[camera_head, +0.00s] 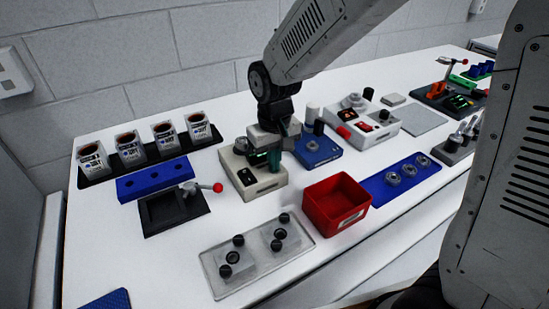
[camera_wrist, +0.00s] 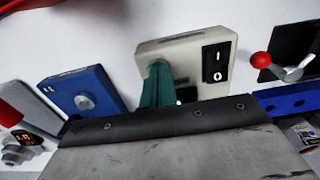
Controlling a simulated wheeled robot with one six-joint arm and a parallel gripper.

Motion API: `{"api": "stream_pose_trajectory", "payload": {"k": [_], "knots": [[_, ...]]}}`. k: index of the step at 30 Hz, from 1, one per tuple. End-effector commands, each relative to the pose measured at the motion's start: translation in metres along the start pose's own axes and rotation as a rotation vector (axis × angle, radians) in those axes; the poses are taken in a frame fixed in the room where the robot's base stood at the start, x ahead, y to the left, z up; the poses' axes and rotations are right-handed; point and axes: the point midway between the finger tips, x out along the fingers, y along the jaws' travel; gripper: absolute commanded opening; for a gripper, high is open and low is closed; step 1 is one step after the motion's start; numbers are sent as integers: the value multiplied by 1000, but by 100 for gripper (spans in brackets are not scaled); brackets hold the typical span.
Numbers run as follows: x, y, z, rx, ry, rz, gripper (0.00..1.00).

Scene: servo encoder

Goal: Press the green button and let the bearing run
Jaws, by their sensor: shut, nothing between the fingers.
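A beige box (camera_head: 252,186) stands mid-table, with a black rocker switch on its face in the wrist view (camera_wrist: 214,62). My gripper (camera_head: 275,160) is shut and empty, its teal fingers pointing down over this box. In the wrist view the fingertips (camera_wrist: 157,66) overlap the box left of the switch; whether they touch it I cannot tell. A small green glow (camera_wrist: 179,102) shows beside the fingers, partly hidden by my gripper. I cannot make out a clear green button. Metal rings that look like bearings (camera_head: 393,179) lie on a blue plate at the right.
A blue box (camera_head: 325,155) stands close right of the beige box. A red bin (camera_head: 335,204) is in front. A black fixture (camera_head: 165,214) with a red-knobbed lever and a blue block (camera_head: 150,184) stand left.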

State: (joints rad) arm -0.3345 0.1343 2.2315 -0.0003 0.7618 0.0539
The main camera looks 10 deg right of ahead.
Motion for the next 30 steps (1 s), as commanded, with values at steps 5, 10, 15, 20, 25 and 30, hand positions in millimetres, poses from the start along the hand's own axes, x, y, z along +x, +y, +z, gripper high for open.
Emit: {"api": "stream_pose_trajectory", "payload": {"k": [5, 10, 15, 20, 25, 30], "knots": [[11, 0, 6, 0, -21, 1, 0], [-1, 0, 6, 0, -14, 0, 0], [-37, 1, 4, 2, 4, 0, 0], [-78, 2, 2, 3, 9, 0, 0], [-114, 2, 2, 3, 8, 0, 0], [-135, 2, 2, 3, 6, 0, 0]]}}
